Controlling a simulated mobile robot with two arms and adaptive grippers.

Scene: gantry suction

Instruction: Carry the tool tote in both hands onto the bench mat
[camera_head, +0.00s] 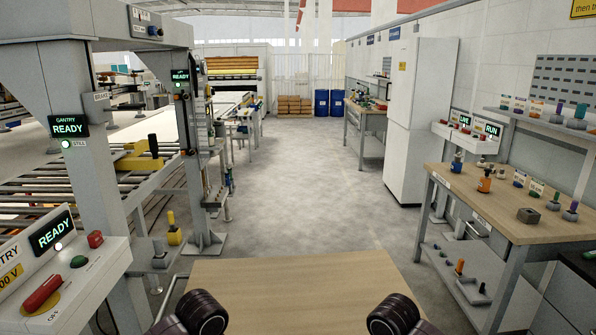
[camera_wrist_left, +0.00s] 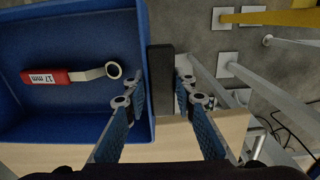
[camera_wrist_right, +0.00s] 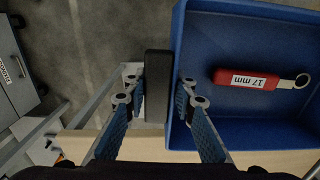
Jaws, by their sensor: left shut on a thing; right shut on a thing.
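The tool tote is a blue open box, seen in the left wrist view (camera_wrist_left: 60,115) and the right wrist view (camera_wrist_right: 235,120). A red-handled wrench marked 17 mm (camera_wrist_left: 45,77) lies inside; it also shows in the right wrist view (camera_wrist_right: 247,79). My left gripper (camera_wrist_left: 157,98) is shut on a dark handle (camera_wrist_left: 160,65) at the tote's side. My right gripper (camera_wrist_right: 160,98) is shut on the opposite dark handle (camera_wrist_right: 157,68). The tote and both gripper tips are out of the head view. I cannot make out a bench mat.
A bare wooden tabletop (camera_head: 290,285) lies directly ahead. To the right, a wooden bench (camera_head: 490,205) carries several small tools. A gantry control box (camera_head: 70,275) stands close on the left. Open concrete floor (camera_head: 310,190) runs between them.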

